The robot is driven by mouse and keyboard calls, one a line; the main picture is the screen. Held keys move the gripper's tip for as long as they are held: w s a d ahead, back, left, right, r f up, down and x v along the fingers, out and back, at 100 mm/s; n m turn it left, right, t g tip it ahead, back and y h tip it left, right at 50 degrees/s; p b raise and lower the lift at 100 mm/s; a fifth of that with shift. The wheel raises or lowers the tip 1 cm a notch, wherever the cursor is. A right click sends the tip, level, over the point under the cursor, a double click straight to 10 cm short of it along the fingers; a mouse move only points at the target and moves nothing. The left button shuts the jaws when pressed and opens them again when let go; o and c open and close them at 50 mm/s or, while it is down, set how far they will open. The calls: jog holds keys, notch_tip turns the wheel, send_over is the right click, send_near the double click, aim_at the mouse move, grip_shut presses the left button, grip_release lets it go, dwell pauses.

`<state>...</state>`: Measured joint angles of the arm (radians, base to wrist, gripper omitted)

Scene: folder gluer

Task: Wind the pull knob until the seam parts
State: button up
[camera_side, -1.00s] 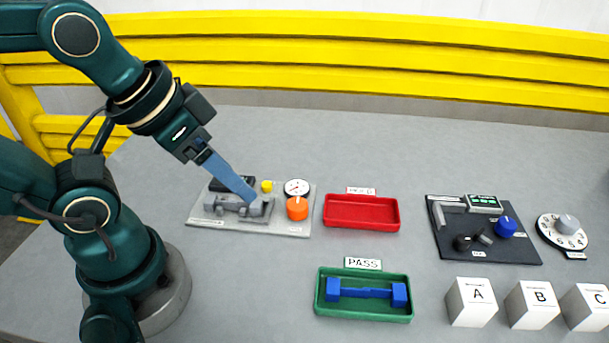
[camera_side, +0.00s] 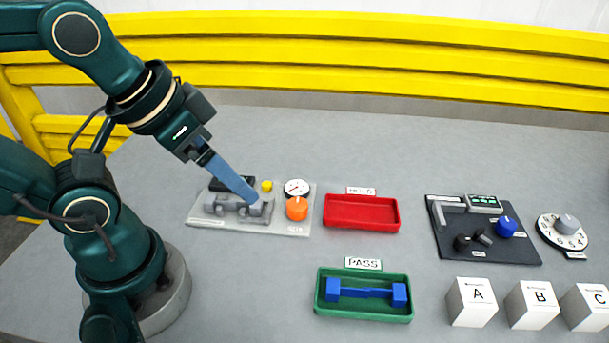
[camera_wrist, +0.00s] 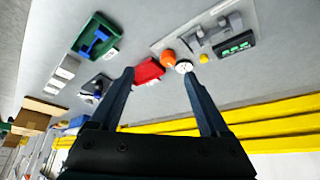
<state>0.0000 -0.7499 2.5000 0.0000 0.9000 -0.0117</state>
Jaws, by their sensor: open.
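The orange knob (camera_side: 297,208) sits at the right end of a light grey fixture plate (camera_side: 207,219), below a round white dial gauge (camera_side: 297,187). It also shows in the wrist view (camera_wrist: 168,58). A grey clamp mechanism (camera_side: 228,206) and a small yellow button (camera_side: 267,186) are on the same plate. My gripper (camera_side: 254,200) is over the clamp mechanism, left of the orange knob, and hides part of it. In the wrist view its two fingers (camera_wrist: 158,75) are spread apart with nothing between them. I cannot make out a seam.
A red HOLD tray (camera_side: 340,226) stands empty right of the plate. A green PASS tray (camera_side: 364,316) holds a blue part (camera_side: 366,292). A dark board (camera_side: 500,253) with a blue knob (camera_side: 507,227), a dial (camera_side: 562,234) and lettered blocks (camera_side: 472,306) are farther right.

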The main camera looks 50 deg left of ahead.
jog(key=n+g, duration=0.6)
jog(key=n, duration=1.2)
send_over(297, 203)
notch_tip(297, 203, down, 9)
jog(key=shift+r, duration=0.2)
jog(key=shift+f, duration=2.6)
grip_shut()
